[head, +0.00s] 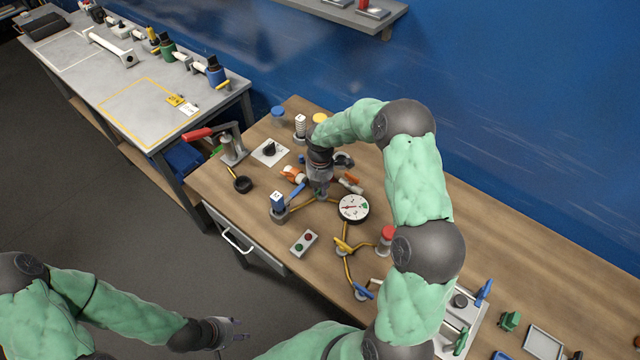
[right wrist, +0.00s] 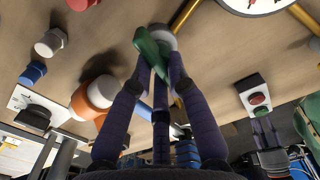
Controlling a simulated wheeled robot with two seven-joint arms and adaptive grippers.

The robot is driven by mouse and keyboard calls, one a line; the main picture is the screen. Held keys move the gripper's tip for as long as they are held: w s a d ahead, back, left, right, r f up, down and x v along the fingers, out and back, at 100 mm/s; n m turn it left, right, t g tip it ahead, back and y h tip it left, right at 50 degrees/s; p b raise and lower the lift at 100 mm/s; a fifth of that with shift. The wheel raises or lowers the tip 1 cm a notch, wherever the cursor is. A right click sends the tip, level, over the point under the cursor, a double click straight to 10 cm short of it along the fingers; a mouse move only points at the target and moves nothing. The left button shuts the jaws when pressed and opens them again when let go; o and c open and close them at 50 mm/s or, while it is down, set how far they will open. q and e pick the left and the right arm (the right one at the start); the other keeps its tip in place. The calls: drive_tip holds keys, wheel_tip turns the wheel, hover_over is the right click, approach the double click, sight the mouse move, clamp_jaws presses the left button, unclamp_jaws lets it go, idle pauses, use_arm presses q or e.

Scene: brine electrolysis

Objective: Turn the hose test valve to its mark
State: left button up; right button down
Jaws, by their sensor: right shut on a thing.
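My right gripper (head: 322,196) reaches down to the wooden bench beside the gauge. In the right wrist view its fingers (right wrist: 150,75) are shut on a green valve handle (right wrist: 148,50). The handle sits on a round pale fitting (right wrist: 162,36) joined to a yellow pipe (right wrist: 185,14). In the head view the gripper hides this valve, and I cannot make out its mark. My left gripper (head: 236,332) is empty, fingers apart, over the floor at lower left.
A round white gauge (head: 353,207) stands close right of my right gripper.

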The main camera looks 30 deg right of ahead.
drive_tip(key=shift+n, duration=0.6)
drive_tip(key=shift+p, duration=0.3)
drive_tip(key=c, duration=1.2)
unclamp_jaws()
wheel_tip(320, 180, up, 12)
